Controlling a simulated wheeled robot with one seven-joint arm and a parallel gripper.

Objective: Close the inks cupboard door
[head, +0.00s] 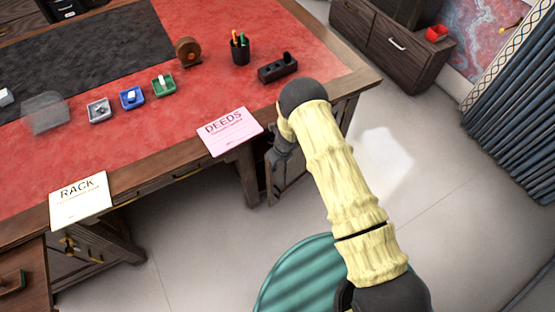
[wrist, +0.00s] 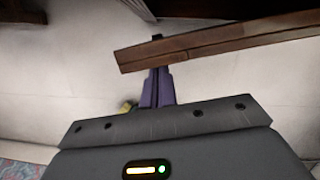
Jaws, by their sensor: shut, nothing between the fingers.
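My gripper (wrist: 158,82) shows in the wrist view as two purple fingers pressed together, empty. A brown wooden bar or panel edge (wrist: 225,40) crosses in front of the fingers and hides part of them; a dark tip shows just past it. I cannot tell if they touch. In the head view my wrist (head: 281,138) hangs at the desk's right front corner, and the arm hides the fingers. A dark panel (head: 291,172) below the desk there looks like a cupboard door standing out. No inks label is visible on it.
The red-topped desk (head: 215,110) carries a pen cup (head: 240,50), a dark block (head: 277,68), small trays, and DEEDS (head: 229,130) and RACK (head: 81,200) cards. A green striped round seat (head: 300,280) stands in front. The floor to the right is clear up to a drawer cabinet (head: 385,45).

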